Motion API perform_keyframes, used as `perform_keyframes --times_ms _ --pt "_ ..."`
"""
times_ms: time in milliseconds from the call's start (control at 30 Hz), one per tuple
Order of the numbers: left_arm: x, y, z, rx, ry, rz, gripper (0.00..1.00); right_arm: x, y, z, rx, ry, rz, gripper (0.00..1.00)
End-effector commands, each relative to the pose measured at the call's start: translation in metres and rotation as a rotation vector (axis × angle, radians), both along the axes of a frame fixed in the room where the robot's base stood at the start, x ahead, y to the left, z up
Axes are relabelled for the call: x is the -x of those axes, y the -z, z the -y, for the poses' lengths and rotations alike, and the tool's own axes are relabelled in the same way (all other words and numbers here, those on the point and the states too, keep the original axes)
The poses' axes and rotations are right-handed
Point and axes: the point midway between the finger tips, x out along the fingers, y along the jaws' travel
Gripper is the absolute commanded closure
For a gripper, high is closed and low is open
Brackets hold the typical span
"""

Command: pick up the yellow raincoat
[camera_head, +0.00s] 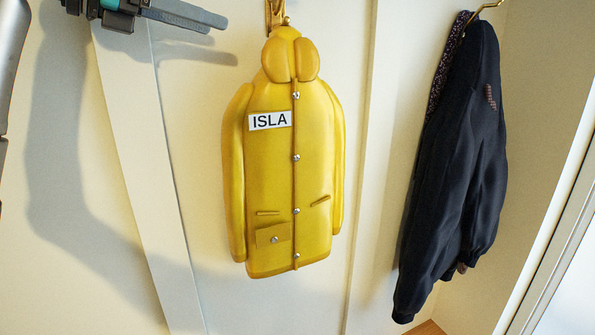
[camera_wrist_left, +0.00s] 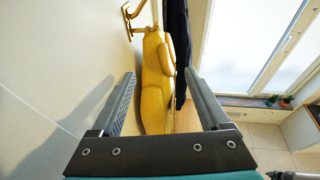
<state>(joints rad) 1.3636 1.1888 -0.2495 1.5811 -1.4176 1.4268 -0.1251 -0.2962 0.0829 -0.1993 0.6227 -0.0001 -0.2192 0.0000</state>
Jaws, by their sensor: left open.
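The yellow raincoat (camera_head: 285,180) hangs from a brass hook (camera_head: 275,12) on the cream wall, with a white "ISLA" label on its chest. In the left wrist view the raincoat (camera_wrist_left: 157,85) shows between my fingers, farther off, below its hook (camera_wrist_left: 133,15). My left gripper (camera_head: 205,20) is at the top left of the head view, left of the raincoat's hood and apart from it. In the wrist view its two fingers (camera_wrist_left: 160,98) are spread wide with nothing gripped. My right gripper is not in view.
A dark navy jacket (camera_head: 455,165) hangs from another hook (camera_head: 487,6) to the right. Raised wall strips (camera_head: 150,170) run on both sides of the raincoat. The wrist view shows a bright window (camera_wrist_left: 245,45) and potted plants (camera_wrist_left: 280,100).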

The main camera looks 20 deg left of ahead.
Motion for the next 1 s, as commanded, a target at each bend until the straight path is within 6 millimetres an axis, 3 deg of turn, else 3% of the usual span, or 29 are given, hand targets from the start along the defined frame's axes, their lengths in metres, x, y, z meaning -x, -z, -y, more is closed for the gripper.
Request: perform_keyframes --times_ms 133,500,833,1000 --pt "-0.001 0.001 -0.005 -0.021 -0.023 -0.012 0.21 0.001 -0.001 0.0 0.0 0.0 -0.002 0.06" --pt "-0.061 0.022 0.031 -0.02 -0.02 -0.013 0.21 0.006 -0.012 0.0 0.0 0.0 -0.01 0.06" --pt "-0.085 0.033 0.044 -0.021 -0.02 -0.012 0.21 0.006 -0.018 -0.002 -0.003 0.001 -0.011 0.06" --pt "-0.106 0.044 0.056 -0.017 -0.018 -0.013 0.21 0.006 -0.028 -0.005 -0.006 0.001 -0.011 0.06"
